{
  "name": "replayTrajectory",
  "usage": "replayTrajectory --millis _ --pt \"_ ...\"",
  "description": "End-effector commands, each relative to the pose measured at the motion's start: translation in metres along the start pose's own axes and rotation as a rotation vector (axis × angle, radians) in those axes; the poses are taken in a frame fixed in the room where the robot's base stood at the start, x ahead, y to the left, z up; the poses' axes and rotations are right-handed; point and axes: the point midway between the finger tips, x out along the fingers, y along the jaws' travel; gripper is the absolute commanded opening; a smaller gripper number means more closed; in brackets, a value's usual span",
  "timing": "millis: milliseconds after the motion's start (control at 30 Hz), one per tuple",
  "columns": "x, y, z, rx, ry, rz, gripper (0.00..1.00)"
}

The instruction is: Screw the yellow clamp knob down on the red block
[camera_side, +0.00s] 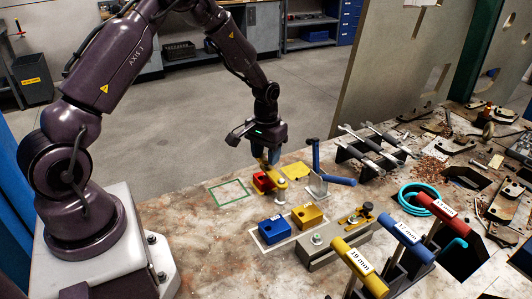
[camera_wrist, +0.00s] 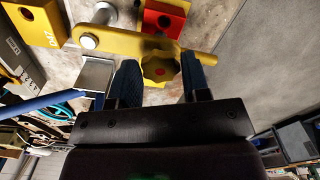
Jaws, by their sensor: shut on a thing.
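The red block (camera_side: 263,182) lies on the bench under the wrist, beside the yellow clamp (camera_side: 279,190). In the wrist view, the red block (camera_wrist: 163,20) is at the top, next to the yellow clamp bar (camera_wrist: 118,42). The yellow star-shaped clamp knob (camera_wrist: 159,66) sits at the bar and between my two blue fingers. My gripper (camera_wrist: 160,82) is shut on the knob, one finger on each side. In the side view my gripper (camera_side: 270,159) points down over the clamp, and the knob is mostly hidden by the fingers. I cannot tell how tightly the knob sits on the block.
A blue-handled toggle clamp (camera_side: 319,184) stands close to the right of my gripper. A blue block (camera_side: 273,230) and a yellow block (camera_side: 308,215) lie in front. T-handle tools (camera_side: 360,266) stand front right. A green-outlined square (camera_side: 229,193) on the bench is empty.

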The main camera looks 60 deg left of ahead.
Motion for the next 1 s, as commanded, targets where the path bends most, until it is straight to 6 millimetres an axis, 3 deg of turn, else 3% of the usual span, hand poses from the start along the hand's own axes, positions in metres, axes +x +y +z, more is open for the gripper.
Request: replayTrajectory --millis 33,100,467,1000 --pt "-0.001 0.002 0.000 0.001 0.001 0.002 0.48" --pt "-0.001 0.002 0.000 0.001 0.001 0.002 0.60" --pt "-0.007 0.001 -0.001 -0.001 0.002 0.000 0.60" --pt "-0.111 0.001 -0.001 0.000 0.005 0.001 0.60"
